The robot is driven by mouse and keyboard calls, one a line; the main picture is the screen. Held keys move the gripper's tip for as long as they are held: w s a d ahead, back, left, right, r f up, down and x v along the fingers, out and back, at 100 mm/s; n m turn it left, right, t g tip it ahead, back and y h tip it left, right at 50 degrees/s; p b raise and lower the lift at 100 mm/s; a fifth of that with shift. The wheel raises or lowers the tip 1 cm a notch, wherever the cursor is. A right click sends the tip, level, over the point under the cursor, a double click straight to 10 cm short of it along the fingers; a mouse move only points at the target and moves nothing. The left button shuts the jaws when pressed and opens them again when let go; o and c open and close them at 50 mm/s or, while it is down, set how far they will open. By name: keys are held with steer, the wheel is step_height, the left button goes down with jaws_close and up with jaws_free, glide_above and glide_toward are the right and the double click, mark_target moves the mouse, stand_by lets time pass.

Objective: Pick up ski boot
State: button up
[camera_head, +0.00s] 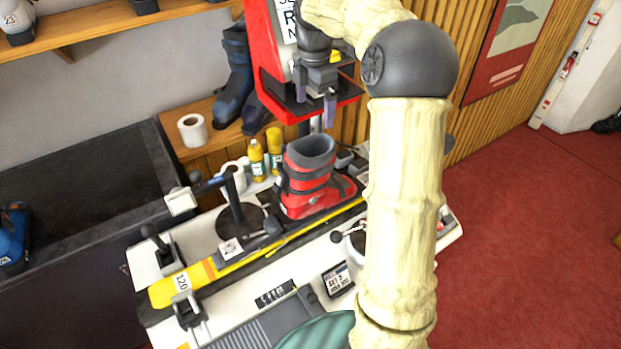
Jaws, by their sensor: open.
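The ski boot (306,186) is red with a dark grey cuff and dark straps. It stands upright on the white binding bench, on or just behind the yellow ski, with its toe to the right. My gripper (315,108) is above the boot, pointing down. Its two fingers are apart, with nothing seen between them. A red stand with a shelf is close to the fingers; I cannot tell if they touch. My arm covers the right part of the bench.
A yellow ski (236,265) lies across the bench. A black post (236,205) stands left of the boot. A red stand (267,60) rises behind. Dark blue boots (236,75) sit on a wooden ledge.

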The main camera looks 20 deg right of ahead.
steer(key=shift+w+d+r, duration=0.15)
steer(key=shift+d+r, duration=0.1)
steer(key=shift+r, duration=0.1)
step_height(320, 180, down, 12)
steer(key=p, duration=0.2)
steer(key=shift+r+p, duration=0.25)
steer(key=shift+p, duration=0.05)
steer(key=shift+f, duration=0.45)
steer(key=shift+s+r, duration=0.1)
steer(key=shift+s, duration=0.1)
